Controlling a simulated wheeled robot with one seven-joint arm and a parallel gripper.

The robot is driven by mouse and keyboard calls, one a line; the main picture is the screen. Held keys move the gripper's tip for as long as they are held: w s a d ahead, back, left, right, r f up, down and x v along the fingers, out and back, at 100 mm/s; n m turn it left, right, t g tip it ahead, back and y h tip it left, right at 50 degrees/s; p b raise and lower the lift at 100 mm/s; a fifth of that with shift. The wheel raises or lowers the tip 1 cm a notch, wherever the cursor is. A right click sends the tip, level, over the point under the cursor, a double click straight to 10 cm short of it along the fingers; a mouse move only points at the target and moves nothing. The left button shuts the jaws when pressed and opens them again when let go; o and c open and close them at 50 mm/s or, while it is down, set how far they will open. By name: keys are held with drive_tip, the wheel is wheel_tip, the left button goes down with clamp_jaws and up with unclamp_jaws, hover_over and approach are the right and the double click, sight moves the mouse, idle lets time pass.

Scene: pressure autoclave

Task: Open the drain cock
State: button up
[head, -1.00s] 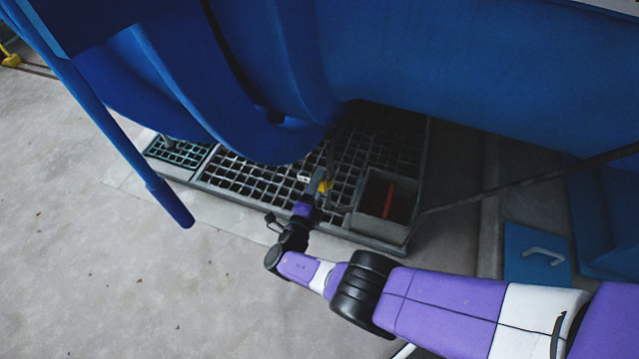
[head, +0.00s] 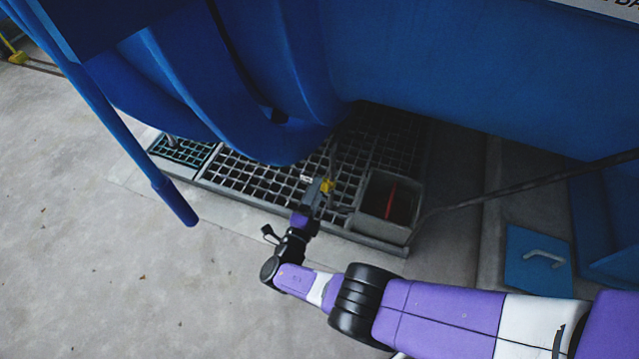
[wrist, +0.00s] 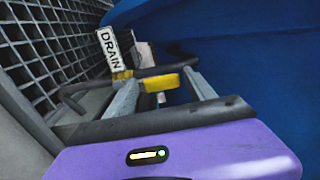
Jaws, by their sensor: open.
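The drain cock's yellow lever (wrist: 158,83) lies across the space between my gripper's two grey fingers in the wrist view. A dark pipe (wrist: 160,69) runs just beyond it, and a white DRAIN tag (wrist: 108,48) stands at the upper left. My gripper (wrist: 158,76) is open, with one finger on each side of the lever. I cannot tell whether either finger touches it. The valve body is mostly hidden.
A floor grating (head: 255,178) lies under the big blue vessel (head: 450,75), which hangs close above. A grey open box with a red piece (head: 390,200) inside stands right of the cock. A blue post (head: 170,200) is at left. Open floor (head: 110,260) lies at front left.

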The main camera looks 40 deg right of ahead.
drive_tip(key=shift+v, duration=2.1)
